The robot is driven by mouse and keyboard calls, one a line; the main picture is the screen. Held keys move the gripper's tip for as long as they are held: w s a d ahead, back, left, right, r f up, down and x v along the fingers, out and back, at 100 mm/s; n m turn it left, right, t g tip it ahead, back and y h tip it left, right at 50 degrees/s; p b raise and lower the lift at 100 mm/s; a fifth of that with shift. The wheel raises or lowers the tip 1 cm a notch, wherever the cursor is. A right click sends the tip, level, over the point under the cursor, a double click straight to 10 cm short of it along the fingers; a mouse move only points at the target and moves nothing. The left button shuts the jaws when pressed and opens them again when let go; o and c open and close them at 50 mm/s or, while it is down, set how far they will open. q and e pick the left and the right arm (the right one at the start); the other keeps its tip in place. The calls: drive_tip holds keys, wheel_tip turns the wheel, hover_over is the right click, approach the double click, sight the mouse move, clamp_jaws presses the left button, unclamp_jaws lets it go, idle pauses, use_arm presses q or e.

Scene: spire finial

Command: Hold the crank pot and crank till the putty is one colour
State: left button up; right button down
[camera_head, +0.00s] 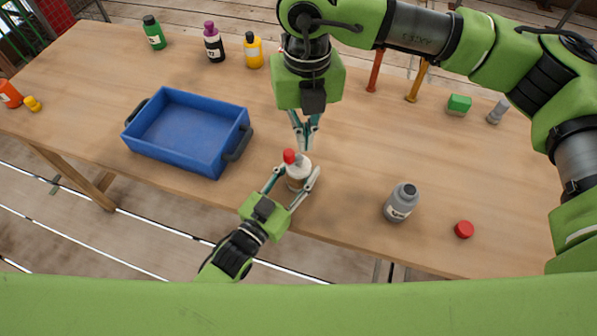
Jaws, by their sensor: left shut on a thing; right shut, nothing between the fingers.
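The crank pot (298,176) is a small pale pot with a red knob (289,156) on its upper left side. It stands near the front edge of the table. My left gripper (294,181) reaches in from the front and is shut around the pot, one finger on each side. My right gripper (306,147) points down just behind the pot and the knob. Its fingers are shut and empty; whether they touch the knob or crank is unclear. The putty is hidden inside the pot, so its colour does not show.
A blue tray (165,151) sits left of the pot. A grey bottle (401,203) and red cap (464,229) are to the right. Bottles (214,43) stand at the back left; a green block (459,105) lies back right. Wooden table (350,150) is bare between them.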

idle(0.4)
use_arm(q)
drive_tip(key=o, duration=1.3)
